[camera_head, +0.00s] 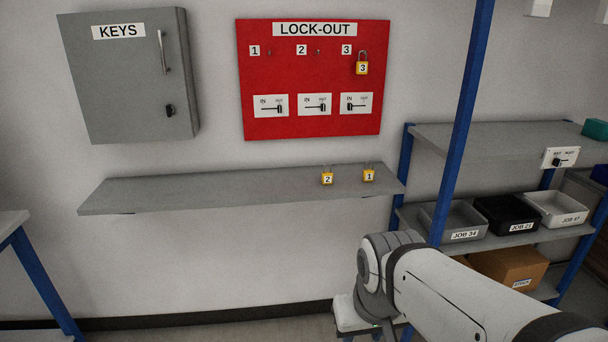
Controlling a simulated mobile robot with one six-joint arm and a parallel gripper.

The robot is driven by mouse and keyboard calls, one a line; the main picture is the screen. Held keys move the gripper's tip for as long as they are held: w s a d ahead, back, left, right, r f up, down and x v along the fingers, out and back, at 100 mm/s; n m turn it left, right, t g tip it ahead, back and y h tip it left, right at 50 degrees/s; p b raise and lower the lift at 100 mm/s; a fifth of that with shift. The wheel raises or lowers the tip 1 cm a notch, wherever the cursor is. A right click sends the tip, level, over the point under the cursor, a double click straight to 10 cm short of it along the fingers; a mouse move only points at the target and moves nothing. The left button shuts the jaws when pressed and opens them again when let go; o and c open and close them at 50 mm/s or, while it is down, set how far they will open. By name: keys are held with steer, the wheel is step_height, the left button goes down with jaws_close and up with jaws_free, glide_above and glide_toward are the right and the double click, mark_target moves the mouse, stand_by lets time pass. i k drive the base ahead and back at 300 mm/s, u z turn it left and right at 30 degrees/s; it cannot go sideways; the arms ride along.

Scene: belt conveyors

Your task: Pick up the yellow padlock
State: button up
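Three yellow padlocks show in the head view. The padlock marked 3 (362,66) hangs on the red LOCK-OUT board (310,120) under the label 3. The padlock marked 2 (327,178) and the padlock marked 1 (369,175) stand upright on the grey wall shelf (200,190), near its right end. My white arm reaches in from the lower right, below the shelf and apart from the padlocks. My gripper cannot be made out.
A grey KEYS cabinet (130,75) hangs left of the board. A blue post (465,110) stands right of the padlocks. Behind it, a rack holds trays marked JOB 34 (453,221), JOB 21 (507,215) and JOB 47 (556,208), with a cardboard box (508,268) below. The shelf's left part is clear.

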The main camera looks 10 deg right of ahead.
mark_target(326, 177)
steer(key=u, duration=1.95)
steer(key=i, duration=1.7)
steer(key=z, duration=3.2)
steer(key=i, duration=0.55)
steer(key=u, duration=0.1)
